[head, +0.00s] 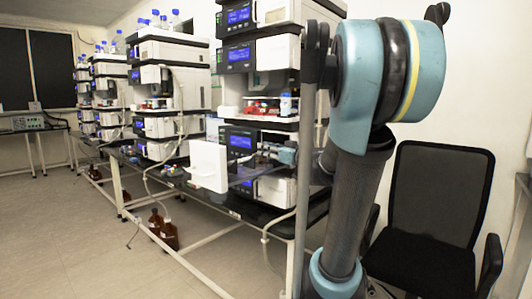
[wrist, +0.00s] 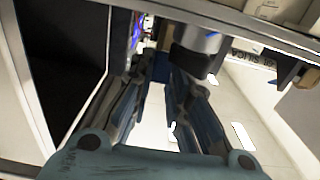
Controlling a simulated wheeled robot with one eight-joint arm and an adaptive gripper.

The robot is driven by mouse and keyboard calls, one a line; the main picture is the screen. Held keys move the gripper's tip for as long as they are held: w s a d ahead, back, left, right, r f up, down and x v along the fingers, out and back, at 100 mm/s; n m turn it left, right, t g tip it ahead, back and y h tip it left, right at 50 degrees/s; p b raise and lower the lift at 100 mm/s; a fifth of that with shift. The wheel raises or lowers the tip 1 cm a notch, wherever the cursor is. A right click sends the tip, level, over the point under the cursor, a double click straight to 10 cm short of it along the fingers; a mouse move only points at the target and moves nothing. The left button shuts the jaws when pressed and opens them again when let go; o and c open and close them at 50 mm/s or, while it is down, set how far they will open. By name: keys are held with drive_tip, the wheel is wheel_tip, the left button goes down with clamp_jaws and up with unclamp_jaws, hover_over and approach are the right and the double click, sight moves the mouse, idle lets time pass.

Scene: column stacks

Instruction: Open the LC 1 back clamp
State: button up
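The nearest LC stack (head: 262,60) stands left of my arm in the head view, with blue displays and an open white door panel (head: 208,166) low down. In the wrist view my gripper (wrist: 163,78) reaches into a narrow bay. Its two dark-blue fingers are apart, with a gap between them and nothing clearly held. A silver cylinder with a dark end (wrist: 198,45) is just beyond the right fingertip; I cannot tell whether they touch. I cannot make out for certain which part is the back clamp.
A pale frame bar (wrist: 250,30) crosses above the fingers, and a dark panel (wrist: 65,60) stands left. In the head view, more stacks (head: 110,80) line the bench leftwards. A black chair (head: 435,215) stands right of my arm. Brown bottles (head: 160,228) are on the otherwise open floor.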

drive_tip(key=o, duration=0.4)
drive_tip(key=shift+f, duration=0.1)
drive_tip(key=shift+d, duration=0.1)
drive_tip(key=shift+v, duration=5.85)
drive_tip(key=shift+f, duration=0.15)
